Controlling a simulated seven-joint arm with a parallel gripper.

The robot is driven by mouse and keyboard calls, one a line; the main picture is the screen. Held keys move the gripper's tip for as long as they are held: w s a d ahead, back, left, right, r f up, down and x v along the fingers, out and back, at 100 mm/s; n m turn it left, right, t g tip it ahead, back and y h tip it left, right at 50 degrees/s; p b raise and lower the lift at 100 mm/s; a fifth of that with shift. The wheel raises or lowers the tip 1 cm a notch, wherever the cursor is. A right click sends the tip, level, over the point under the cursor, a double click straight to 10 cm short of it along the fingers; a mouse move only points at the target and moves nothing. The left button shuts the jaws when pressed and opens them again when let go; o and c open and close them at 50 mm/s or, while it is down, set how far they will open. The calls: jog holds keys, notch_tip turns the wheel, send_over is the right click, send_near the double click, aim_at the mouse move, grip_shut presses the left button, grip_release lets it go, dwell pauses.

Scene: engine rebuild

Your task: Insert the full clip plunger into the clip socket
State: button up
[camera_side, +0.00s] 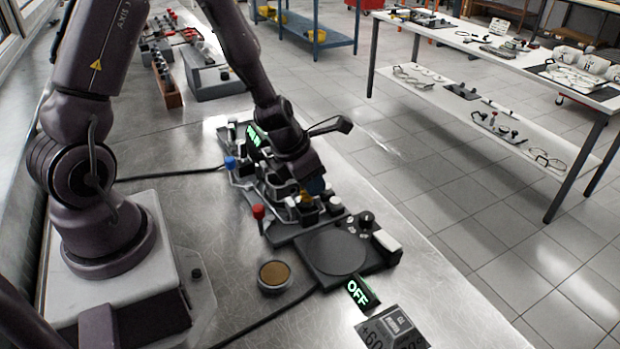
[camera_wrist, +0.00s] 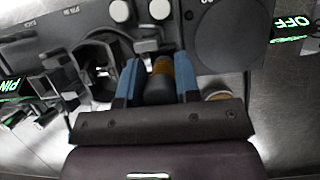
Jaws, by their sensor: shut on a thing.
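My gripper (camera_side: 304,194) is low over the fixture board on the bench. In the wrist view, the blue fingers of my gripper (camera_wrist: 158,82) are shut on a short cylinder, dark grey with an orange-brown band, which I take to be the full clip plunger (camera_wrist: 159,88). A bit of its orange-yellow colour (camera_side: 306,197) shows below my gripper in the side view. Its far end is hard to make out, and I cannot tell whether it touches the board. I cannot pick out the clip socket for certain; the fingers and plunger cover part of the board.
A black plate with a round disc (camera_side: 338,250) and a knob (camera_side: 366,219) lies right of my gripper. A red-topped post (camera_side: 258,212) and a blue-topped post (camera_side: 230,162) stand close by. A brown-topped round button (camera_side: 274,275) sits in front.

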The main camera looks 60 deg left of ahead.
jog(key=shift+f, duration=1.1)
dwell(0.5)
dwell(0.3)
jog(key=o, duration=1.4)
jog(key=shift+r, duration=3.65)
